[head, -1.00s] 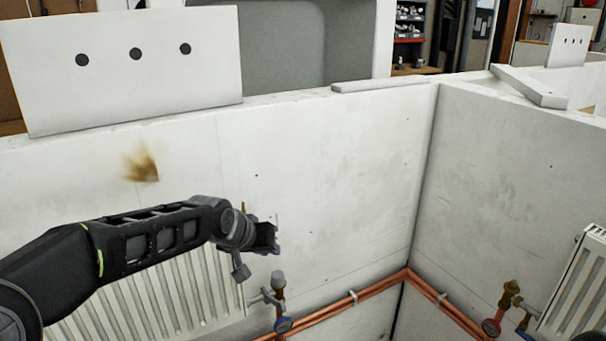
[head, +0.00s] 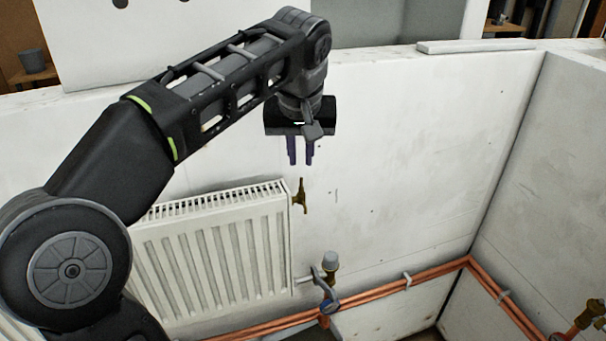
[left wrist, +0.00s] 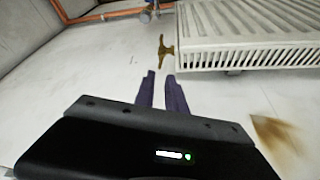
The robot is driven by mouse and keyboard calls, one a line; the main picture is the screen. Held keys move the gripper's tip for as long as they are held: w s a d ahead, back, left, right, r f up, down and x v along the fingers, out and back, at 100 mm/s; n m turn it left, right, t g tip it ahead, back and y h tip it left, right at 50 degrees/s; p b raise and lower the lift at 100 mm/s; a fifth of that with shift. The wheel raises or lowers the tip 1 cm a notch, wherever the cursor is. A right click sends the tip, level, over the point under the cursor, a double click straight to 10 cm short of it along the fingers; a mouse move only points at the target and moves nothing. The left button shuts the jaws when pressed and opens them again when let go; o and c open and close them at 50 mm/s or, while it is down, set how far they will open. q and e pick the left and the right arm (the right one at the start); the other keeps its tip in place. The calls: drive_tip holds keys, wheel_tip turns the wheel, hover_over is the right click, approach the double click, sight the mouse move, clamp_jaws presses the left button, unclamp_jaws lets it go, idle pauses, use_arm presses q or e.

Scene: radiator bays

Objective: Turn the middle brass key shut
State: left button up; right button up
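A small brass key (head: 301,196) sticks out at the upper right end of the white radiator (head: 215,255). Its crossbar stands roughly upright. The key also shows in the left wrist view (left wrist: 165,52), beside the radiator's corner. My left gripper (head: 300,161) points down above the key, with a small gap between its tips and the key. Its two purple fingers are apart with nothing between them, as the left wrist view (left wrist: 160,75) also shows. My right gripper is not in view. No other key of this kind is clearly visible.
A grey valve head (head: 330,262) with a blue ring sits at the radiator's lower right. Copper pipes (head: 385,290) run along the wall's foot into the corner. A brass fitting (head: 584,318) is at the far right. The wall right of the key is clear.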

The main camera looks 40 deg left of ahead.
sight(301, 179)
use_arm(q)
drive_tip(key=x, duration=0.7)
drive_tip(key=shift+w+a+f+p, duration=0.1)
drive_tip(key=shift+f+p, duration=0.25)
drive_tip(key=shift+p, duration=0.05)
clamp_jaws()
